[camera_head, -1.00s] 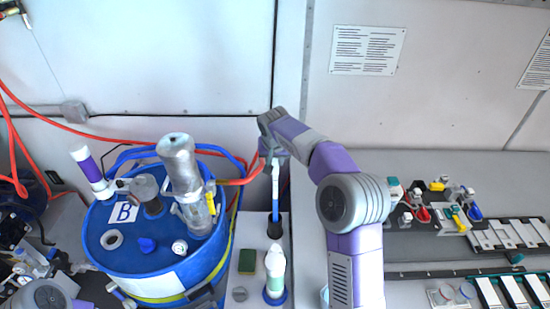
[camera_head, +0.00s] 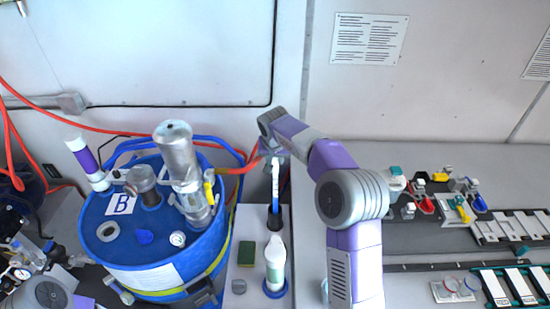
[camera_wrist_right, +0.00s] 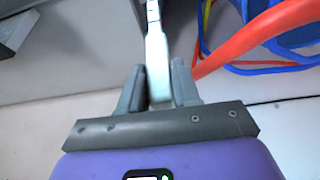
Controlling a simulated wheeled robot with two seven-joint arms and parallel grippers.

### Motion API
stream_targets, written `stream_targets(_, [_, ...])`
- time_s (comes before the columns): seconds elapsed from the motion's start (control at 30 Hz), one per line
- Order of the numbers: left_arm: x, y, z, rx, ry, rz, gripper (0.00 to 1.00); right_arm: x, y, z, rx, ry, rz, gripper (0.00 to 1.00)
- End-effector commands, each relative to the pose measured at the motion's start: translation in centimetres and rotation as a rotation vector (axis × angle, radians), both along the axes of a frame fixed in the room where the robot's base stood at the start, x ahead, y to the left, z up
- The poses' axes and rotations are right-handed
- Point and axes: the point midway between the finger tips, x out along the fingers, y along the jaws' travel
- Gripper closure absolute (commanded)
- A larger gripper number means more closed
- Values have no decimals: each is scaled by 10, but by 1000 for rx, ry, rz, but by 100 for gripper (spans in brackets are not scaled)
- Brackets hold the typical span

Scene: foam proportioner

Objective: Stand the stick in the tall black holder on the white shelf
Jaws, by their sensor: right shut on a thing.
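The stick (camera_head: 275,196), white above and blue lower down, is upright in the head view. Its lower end meets the mouth of the tall black holder (camera_head: 275,221) and looks to be inside it; the tip is hidden. The holder stands on the white shelf (camera_head: 247,300). My right gripper (camera_head: 272,156) is shut on the stick's upper part, above the holder. In the right wrist view, the white shaft (camera_wrist_right: 157,50) runs between the two fingers (camera_wrist_right: 158,85). My left gripper is not in view.
A white bottle (camera_head: 275,265) stands in front of the holder, beside a green sponge (camera_head: 246,254). A large blue drum (camera_head: 150,250) with metal fittings is close on the left. A red hose (camera_head: 238,171) runs near my right gripper. The wall is behind.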

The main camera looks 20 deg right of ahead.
Motion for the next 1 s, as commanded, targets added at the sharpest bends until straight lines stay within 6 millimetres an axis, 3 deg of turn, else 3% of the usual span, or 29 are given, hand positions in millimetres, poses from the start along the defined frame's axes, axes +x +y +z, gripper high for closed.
stream_targets(0.03, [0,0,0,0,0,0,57,0,0,1,0,-1,0,64])
stream_targets(0.2, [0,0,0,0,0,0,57,0,0,0,0,-1,0,39])
stream_targets(0.57, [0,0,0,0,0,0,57,-2,1,6,0,-1,0,39])
stream_targets(1.0, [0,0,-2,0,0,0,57,-24,12,65,0,-1,-1,39])
